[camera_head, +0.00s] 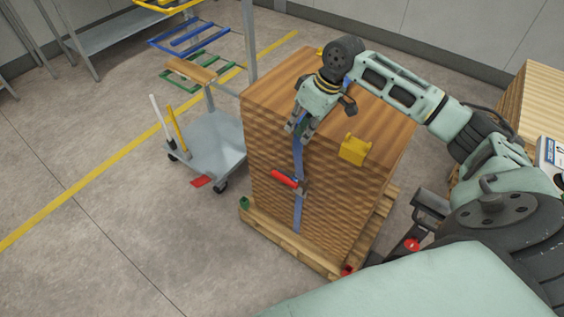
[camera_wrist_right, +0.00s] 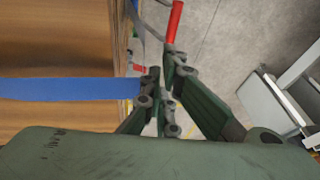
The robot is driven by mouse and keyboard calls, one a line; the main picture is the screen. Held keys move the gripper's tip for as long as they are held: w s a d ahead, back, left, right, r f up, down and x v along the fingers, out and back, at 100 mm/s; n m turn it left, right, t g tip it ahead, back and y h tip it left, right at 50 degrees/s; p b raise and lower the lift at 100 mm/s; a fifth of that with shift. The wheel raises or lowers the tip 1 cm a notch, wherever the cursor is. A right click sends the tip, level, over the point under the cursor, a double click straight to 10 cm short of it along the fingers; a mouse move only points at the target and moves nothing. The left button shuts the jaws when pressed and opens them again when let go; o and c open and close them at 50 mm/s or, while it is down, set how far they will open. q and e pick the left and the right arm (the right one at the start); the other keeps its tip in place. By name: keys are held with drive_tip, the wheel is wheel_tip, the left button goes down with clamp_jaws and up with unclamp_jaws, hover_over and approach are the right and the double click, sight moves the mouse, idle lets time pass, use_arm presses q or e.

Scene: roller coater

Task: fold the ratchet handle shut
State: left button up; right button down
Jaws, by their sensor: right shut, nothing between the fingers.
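The ratchet (camera_head: 304,186) sits on a blue strap (camera_head: 298,160) that runs down the front of a large wooden-brown box (camera_head: 270,155). Its red handle (camera_head: 284,179) sticks out to the left, away from the strap. In the right wrist view the red handle (camera_wrist_right: 175,20) shows at the top, beyond the fingers, and the blue strap (camera_wrist_right: 65,89) lies along the box at left. My right gripper (camera_head: 298,131) is shut and empty, above the handle by the box's upper front edge, apart from the handle. In its wrist view the fingertips (camera_wrist_right: 166,75) hide the ratchet body. My left gripper is not in view.
The box stands on a wooden pallet (camera_head: 285,246). A yellow corner protector (camera_head: 354,149) sits on its top edge. A grey cart (camera_head: 215,145) stands behind at left, with a yellow floor line (camera_head: 95,190).

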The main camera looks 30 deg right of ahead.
drive_tip(key=shift+f, duration=0.1)
drive_tip(key=p, duration=0.1)
hover_over(278, 172)
drive_tip(key=d, duration=0.2)
wheel_tip(278, 172, down, 12)
drive_tip(key=shift+s+r, duration=0.15)
drive_tip(key=shift+r, duration=0.05)
drive_tip(key=shift+s+a+f, duration=0.15)
drive_tip(key=shift+a+f, duration=0.1)
drive_tip(key=shift+f, duration=0.4)
drive_tip(key=shift+a+p, duration=0.1)
drive_tip(key=shift+p, duration=0.25)
drive_tip(key=shift+s+a, duration=0.1)
drive_tip(key=shift+a, duration=0.05)
drive_tip(key=shift+s+a+f+t+h+p, duration=0.15)
drive_tip(key=shift+s+a+f+h+p, duration=0.1)
drive_tip(key=shift+a+h+p, duration=0.4)
drive_tip(key=shift+s+a+f+t+h+p, duration=0.2)
drive_tip(key=shift+a+p, duration=0.2)
drive_tip(key=shift+p, duration=0.55)
drive_tip(key=s+a+f+t+h+p, duration=0.1)
drive_tip(key=s+a+f+h, duration=0.1)
drive_tip(key=a+f, duration=0.4)
drive_tip(key=shift+s+a+f+n+p, duration=0.3)
drive_tip(key=shift+s+f+n, duration=0.1)
drive_tip(key=shift+f, duration=1.25)
